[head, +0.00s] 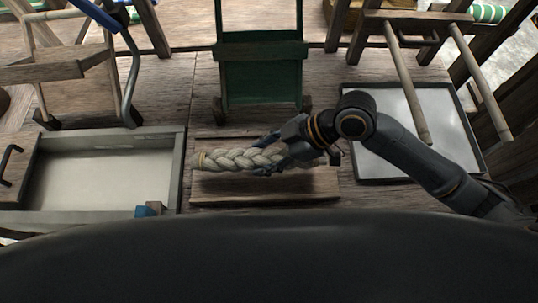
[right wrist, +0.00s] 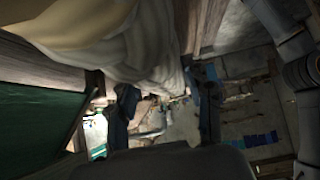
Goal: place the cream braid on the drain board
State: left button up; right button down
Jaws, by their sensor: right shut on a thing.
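The cream braid (head: 225,160), a thick plaited rope with a tied left end, lies lengthwise above a wooden board (head: 265,197) in the middle of the head view. My right gripper (head: 268,157) is shut around the braid right of its middle. In the right wrist view the braid (right wrist: 140,40) fills the top, close to my right gripper's fingers (right wrist: 166,105). The wooden board has raised strips along its front and back; it may be the drain board. I cannot tell whether the braid touches it. My left gripper is not in view.
A grey-rimmed shallow basin (head: 180,165) stands to the left, with a small blue thing (head: 148,210) at its front edge. A dark-framed pale tray (head: 380,181) lies to the right, partly behind my arm. A green stand (head: 260,75) rises behind the board.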

aim_at(269, 159)
jog(key=shift+w+d+f, duration=0.3)
jog(key=shift+w+f, duration=0.15)
jog(key=shift+f, duration=0.15)
jog(key=f, duration=0.2)
jog(key=f+p, duration=0.1)
jog(key=shift+w+d+f, duration=0.25)
jog(key=shift+w+f, duration=0.1)
jog(key=shift+f, duration=0.05)
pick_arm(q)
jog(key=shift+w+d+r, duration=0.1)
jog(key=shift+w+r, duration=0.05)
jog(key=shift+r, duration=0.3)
pick_arm(e)
jog(key=shift+f, duration=0.15)
jog(key=c, duration=0.6)
grip_release()
jog(key=shift+f, duration=0.1)
